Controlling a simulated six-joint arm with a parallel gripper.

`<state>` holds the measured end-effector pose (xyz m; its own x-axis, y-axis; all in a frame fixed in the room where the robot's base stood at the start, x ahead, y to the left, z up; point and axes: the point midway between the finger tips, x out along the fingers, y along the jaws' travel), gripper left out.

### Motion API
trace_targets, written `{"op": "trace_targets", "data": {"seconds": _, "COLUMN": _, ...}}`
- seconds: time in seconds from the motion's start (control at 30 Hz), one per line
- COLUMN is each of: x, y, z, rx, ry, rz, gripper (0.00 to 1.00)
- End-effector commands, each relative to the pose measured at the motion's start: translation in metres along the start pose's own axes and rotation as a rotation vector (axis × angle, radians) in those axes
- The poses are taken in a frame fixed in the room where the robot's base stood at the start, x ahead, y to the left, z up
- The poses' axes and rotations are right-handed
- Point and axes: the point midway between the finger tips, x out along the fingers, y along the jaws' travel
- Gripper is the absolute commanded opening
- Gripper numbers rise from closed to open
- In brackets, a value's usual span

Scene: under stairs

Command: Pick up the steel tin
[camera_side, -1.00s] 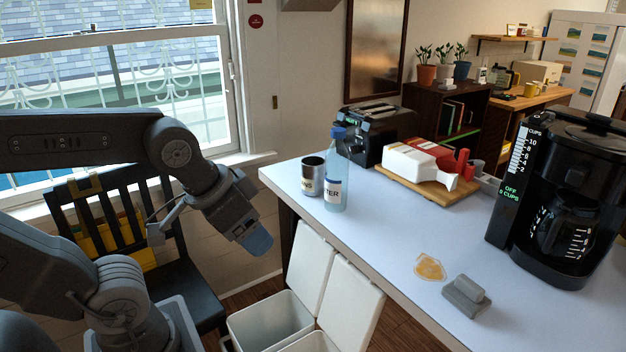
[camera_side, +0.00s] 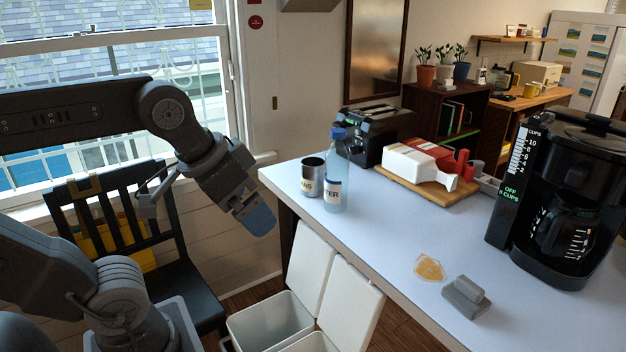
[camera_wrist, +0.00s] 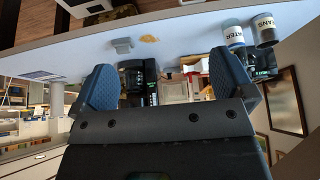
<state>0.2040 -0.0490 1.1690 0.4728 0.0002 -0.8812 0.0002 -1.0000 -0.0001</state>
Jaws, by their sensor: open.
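The steel tin (camera_side: 311,176) stands upright on the pale counter (camera_side: 400,235) near its left end, a dark band with white lettering around it. The clear blue water bottle (camera_side: 337,185) stands just right of it and slightly overlaps it in the side view. In the wrist view, which looks upside down, the tin (camera_wrist: 264,30) is at the upper right beside the bottle (camera_wrist: 233,34). My gripper (camera_side: 262,217) is left of the counter's edge, apart from the tin, tilted downward. In the wrist view its two blue-grey fingers (camera_wrist: 168,80) are spread with nothing between them.
A black toaster (camera_side: 375,135) stands behind the bottle. A board (camera_side: 425,196) with white and red items is to its right. A sponge-like grey block (camera_side: 466,297), an orange-brown spill (camera_side: 429,267) and a coffee maker (camera_side: 560,200) are farther right. White bins (camera_side: 270,322) stand below.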

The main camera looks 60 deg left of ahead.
Motion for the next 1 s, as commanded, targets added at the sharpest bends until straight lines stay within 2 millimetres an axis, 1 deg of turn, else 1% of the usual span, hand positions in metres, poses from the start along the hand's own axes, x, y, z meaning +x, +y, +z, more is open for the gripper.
{"op": "trace_targets", "data": {"seconds": 0.03, "x": -0.005, "y": -0.003, "z": -0.011, "rx": -0.012, "ry": 0.0, "rz": -0.007, "gripper": 1.0}}
{"op": "trace_targets", "data": {"seconds": 0.17, "x": -0.002, "y": -0.017, "z": -0.046, "rx": -0.063, "ry": -0.002, "rz": -0.034, "gripper": 1.0}}
{"op": "trace_targets", "data": {"seconds": 0.27, "x": 0.002, "y": -0.031, "z": -0.075, "rx": -0.105, "ry": 0.001, "rz": -0.057, "gripper": 1.0}}
{"op": "trace_targets", "data": {"seconds": 0.37, "x": 0.009, "y": -0.052, "z": -0.109, "rx": -0.155, "ry": 0.001, "rz": -0.084, "gripper": 1.0}}
{"op": "trace_targets", "data": {"seconds": 0.4, "x": 0.014, "y": -0.063, "z": -0.124, "rx": -0.179, "ry": 0.002, "rz": -0.097, "gripper": 1.0}}
{"op": "trace_targets", "data": {"seconds": 0.47, "x": 0.022, "y": -0.082, "z": -0.147, "rx": -0.216, "ry": 0.005, "rz": -0.117, "gripper": 1.0}}
{"op": "trace_targets", "data": {"seconds": 0.5, "x": 0.029, "y": -0.097, "z": -0.162, "rx": -0.242, "ry": 0.006, "rz": -0.132, "gripper": 1.0}}
{"op": "trace_targets", "data": {"seconds": 0.57, "x": 0.04, "y": -0.121, "z": -0.184, "rx": -0.282, "ry": 0.008, "rz": -0.154, "gripper": 1.0}}
{"op": "trace_targets", "data": {"seconds": 0.6, "x": 0.049, "y": -0.138, "z": -0.197, "rx": -0.308, "ry": 0.009, "rz": -0.168, "gripper": 1.0}}
{"op": "trace_targets", "data": {"seconds": 0.67, "x": 0.062, "y": -0.165, "z": -0.213, "rx": -0.346, "ry": 0.012, "rz": -0.19, "gripper": 1.0}}
{"op": "trace_targets", "data": {"seconds": 0.7, "x": 0.071, "y": -0.182, "z": -0.222, "rx": -0.369, "ry": 0.014, "rz": -0.203, "gripper": 1.0}}
{"op": "trace_targets", "data": {"seconds": 0.8, "x": 0.09, "y": -0.22, "z": -0.238, "rx": -0.417, "ry": 0.018, "rz": -0.23, "gripper": 1.0}}
{"op": "trace_targets", "data": {"seconds": 0.9, "x": 0.105, "y": -0.25, "z": -0.247, "rx": -0.453, "ry": 0.021, "rz": -0.25, "gripper": 1.0}}
{"op": "trace_targets", "data": {"seconds": 1.0, "x": 0.118, "y": -0.275, "z": -0.252, "rx": -0.482, "ry": 0.023, "rz": -0.266, "gripper": 1.0}}
